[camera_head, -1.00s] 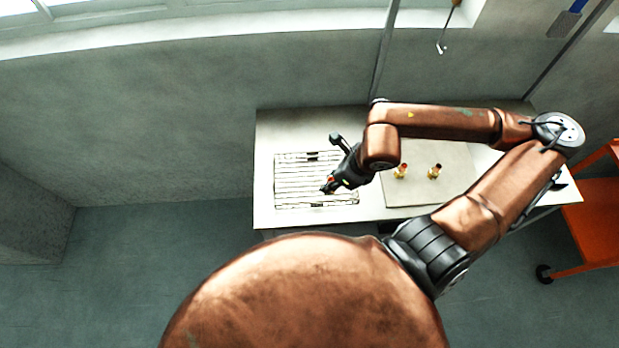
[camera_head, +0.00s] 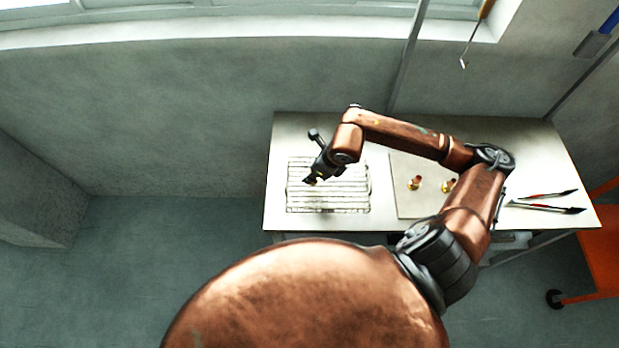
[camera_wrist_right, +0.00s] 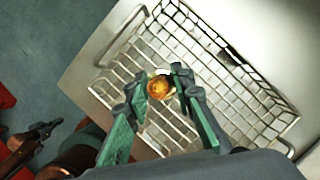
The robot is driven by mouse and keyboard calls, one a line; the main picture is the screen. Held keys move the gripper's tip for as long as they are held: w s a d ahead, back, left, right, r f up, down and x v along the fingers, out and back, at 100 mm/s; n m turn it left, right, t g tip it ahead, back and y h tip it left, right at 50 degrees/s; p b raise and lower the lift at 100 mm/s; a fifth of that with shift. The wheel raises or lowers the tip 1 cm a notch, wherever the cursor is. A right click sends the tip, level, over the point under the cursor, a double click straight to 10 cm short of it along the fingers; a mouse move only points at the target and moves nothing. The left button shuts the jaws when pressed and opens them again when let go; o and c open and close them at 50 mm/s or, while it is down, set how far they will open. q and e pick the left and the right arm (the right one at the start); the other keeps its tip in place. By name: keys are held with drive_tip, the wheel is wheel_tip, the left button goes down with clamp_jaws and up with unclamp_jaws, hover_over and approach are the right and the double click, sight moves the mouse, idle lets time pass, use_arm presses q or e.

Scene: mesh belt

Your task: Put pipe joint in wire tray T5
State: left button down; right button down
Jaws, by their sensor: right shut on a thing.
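The wire tray (camera_head: 345,210) is a shallow wire basket on the left part of the table; it also fills much of the wrist view (camera_wrist_right: 262,125). I see no label on it. My right gripper (camera_head: 311,181) is over the left half of the tray. In the wrist view the right gripper (camera_wrist_right: 160,86) is shut on a brass pipe joint (camera_wrist_right: 158,88), seen end-on between the fingertips above the mesh. Its height above the tray floor is hard to tell. My left gripper is out of view.
Two more brass joints (camera_head: 414,183) (camera_head: 448,186) stand on a grey board (camera_head: 405,207) right of the tray. Red-and-black tools (camera_head: 545,208) lie at the table's right end. An orange cart (camera_head: 595,255) stands beyond. A wall runs behind the table.

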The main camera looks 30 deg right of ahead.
drive_tip(key=shift+w+a+f, duration=0.1)
drive_tip(key=shift+w+f, duration=0.25)
drive_tip(key=shift+f, duration=0.05)
drive_tip(key=shift+w+f+p, duration=0.2)
drive_tip(key=shift+f+p, duration=0.15)
drive_tip(key=shift+f, duration=1.55)
drive_tip(key=c, duration=1.7)
unclamp_jaws()
drive_tip(key=shift+o, duration=0.2)
drive_tip(key=shift+r, duration=0.1)
drive_tip(key=b+v, duration=0.1)
drive_tip(key=v, duration=1.1)
drive_tip(key=shift+s, duration=0.1)
